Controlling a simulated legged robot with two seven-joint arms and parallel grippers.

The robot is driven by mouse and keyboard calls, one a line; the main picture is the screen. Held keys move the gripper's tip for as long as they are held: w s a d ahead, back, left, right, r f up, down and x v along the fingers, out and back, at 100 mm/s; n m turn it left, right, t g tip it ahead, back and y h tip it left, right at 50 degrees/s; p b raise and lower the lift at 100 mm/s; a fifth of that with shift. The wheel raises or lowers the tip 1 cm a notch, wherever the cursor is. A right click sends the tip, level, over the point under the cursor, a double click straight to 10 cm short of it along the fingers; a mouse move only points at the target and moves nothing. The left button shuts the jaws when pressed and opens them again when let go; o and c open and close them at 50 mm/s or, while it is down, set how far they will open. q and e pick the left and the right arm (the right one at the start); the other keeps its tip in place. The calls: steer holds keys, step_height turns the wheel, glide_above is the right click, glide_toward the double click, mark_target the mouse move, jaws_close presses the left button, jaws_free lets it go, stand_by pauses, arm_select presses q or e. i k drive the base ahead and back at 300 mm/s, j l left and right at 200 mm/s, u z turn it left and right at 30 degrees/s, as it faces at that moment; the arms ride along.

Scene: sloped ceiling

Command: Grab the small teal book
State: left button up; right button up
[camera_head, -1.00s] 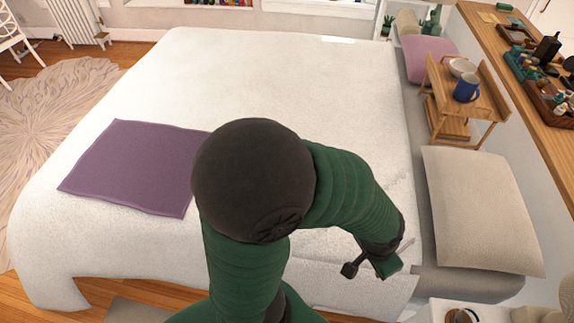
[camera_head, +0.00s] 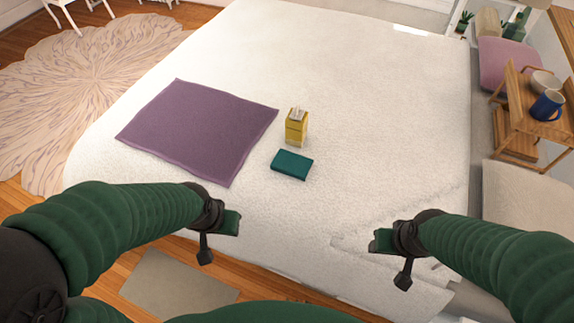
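The small teal book (camera_head: 292,164) lies flat on the white bed, close to the corner of a purple cloth. It is in plain view. My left gripper (camera_head: 232,224) is over the front part of the bed, nearer to me and left of the book. My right gripper (camera_head: 379,241) is nearer to me and right of the book. Both grippers are apart from the book and hold nothing that I can see. Their finger openings are too small and angled to make out.
A yellow tissue box (camera_head: 296,127) stands just behind the book. The purple cloth (camera_head: 200,130) lies to the left. The bed (camera_head: 350,80) is otherwise clear. A wooden tray table (camera_head: 518,100) with a blue mug (camera_head: 547,105) stands at the right. A grey mat (camera_head: 178,284) lies on the floor.

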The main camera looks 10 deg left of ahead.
mark_target(292, 164)
steer(key=u, duration=0.15)
steer(key=i+j+u, duration=0.2)
steer(key=j, duration=0.3)
steer(key=i+j+u, duration=0.15)
steer(key=i+j, duration=0.25)
steer(key=j, duration=0.1)
